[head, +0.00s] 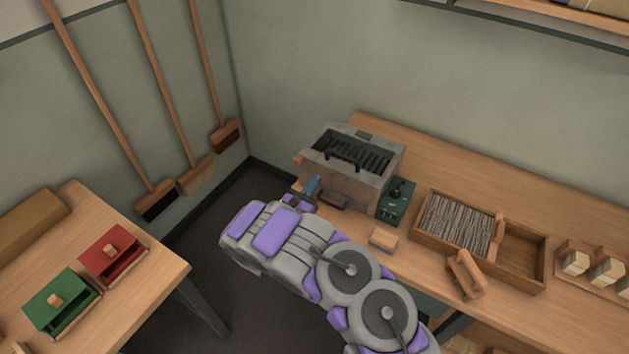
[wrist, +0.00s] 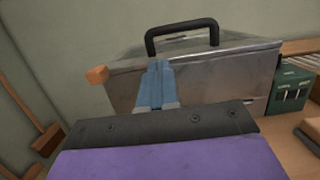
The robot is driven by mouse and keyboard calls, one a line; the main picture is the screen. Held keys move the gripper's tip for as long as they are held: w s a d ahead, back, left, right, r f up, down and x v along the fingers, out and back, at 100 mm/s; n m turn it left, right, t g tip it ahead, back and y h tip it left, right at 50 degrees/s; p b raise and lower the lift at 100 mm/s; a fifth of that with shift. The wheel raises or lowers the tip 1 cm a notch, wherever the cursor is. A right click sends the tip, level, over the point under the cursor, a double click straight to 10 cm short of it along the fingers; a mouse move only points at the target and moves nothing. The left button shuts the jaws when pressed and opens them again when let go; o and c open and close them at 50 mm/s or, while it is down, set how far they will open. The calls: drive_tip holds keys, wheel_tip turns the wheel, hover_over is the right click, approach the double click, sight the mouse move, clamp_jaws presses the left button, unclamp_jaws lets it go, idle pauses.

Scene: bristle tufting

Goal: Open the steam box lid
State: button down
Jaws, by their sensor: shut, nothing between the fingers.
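The steam box (head: 345,182) is a grey metal box on the back bench, with dark slats (head: 360,150) showing in its top. A black handle (head: 343,162) sits at the near edge of the top. In the wrist view, the handle (wrist: 182,36) rises above the metal panel (wrist: 220,82) facing me. A wooden knob (wrist: 97,75) is at the panel's left corner. My gripper (head: 312,183) is at the box's front left, its blue fingers shut and empty. I cannot tell how far the lid is open.
A green box (head: 396,200) stands right of the steam box. A wooden block (head: 383,240) and a divided bristle tray (head: 460,224) lie farther right. Brooms lean on the left wall. The left table (head: 150,285) holds red and green boxes.

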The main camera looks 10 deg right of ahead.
drive_tip(key=b+x, duration=0.1)
drive_tip(key=x, duration=0.7)
drive_tip(key=shift+b, duration=0.3)
drive_tip(key=shift+d+r, duration=0.1)
